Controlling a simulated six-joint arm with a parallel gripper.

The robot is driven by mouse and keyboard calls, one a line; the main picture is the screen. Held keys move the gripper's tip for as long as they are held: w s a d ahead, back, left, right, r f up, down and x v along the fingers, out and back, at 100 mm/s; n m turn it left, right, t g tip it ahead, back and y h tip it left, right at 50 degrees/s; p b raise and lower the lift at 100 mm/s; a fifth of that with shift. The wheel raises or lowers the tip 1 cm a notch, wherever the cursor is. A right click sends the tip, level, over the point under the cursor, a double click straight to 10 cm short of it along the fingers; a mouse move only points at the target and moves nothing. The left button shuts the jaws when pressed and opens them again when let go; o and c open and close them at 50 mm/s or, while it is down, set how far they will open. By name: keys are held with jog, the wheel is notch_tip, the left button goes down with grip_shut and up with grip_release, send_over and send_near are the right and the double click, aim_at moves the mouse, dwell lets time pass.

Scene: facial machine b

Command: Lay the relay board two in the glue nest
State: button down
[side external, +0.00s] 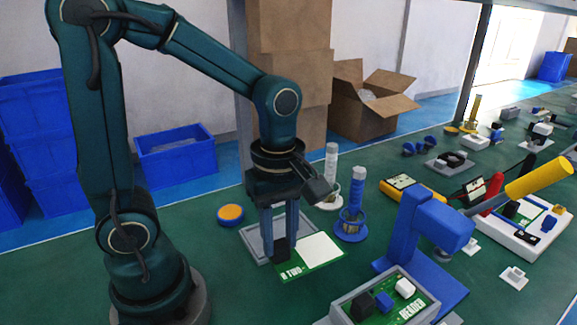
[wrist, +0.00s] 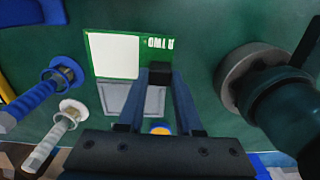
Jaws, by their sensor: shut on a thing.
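The relay board two is a green board (side external: 314,253) with a large white panel and lettering that seems to read "R TWO". My gripper (side external: 281,247) points down and is shut on the black block at the board's edge. The board also shows in the wrist view (wrist: 143,56), sticking out beyond the fingertips. It overlaps the front of an empty-looking grey tray (side external: 253,240), which also shows in the wrist view (wrist: 123,98). Another grey tray (side external: 343,311) at the bottom holds a green board marked "READER". I cannot tell which tray is the glue nest.
A blue press-like stand (side external: 405,235) rises behind the READER tray. A blue-based spindle (side external: 351,215) and a white spindle (side external: 330,180) stand right of my gripper. An orange disc (side external: 231,213) lies left. A yellow meter (side external: 408,187) and a white fixture (side external: 525,235) are further right.

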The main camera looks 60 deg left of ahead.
dwell(0.5)
jog(key=shift+m, duration=0.5)
jog(key=shift+w+a+r+m, duration=0.2)
jog(key=shift+a+m, duration=0.1)
jog(key=w+a+n, duration=0.1)
jog(key=a+n, duration=0.1)
jog(key=a, duration=0.9)
jog(key=shift+a+r, duration=0.15)
jog(key=shift+r, duration=0.25)
jog(key=shift+f, duration=3.25)
jog(key=shift+f, duration=0.25)
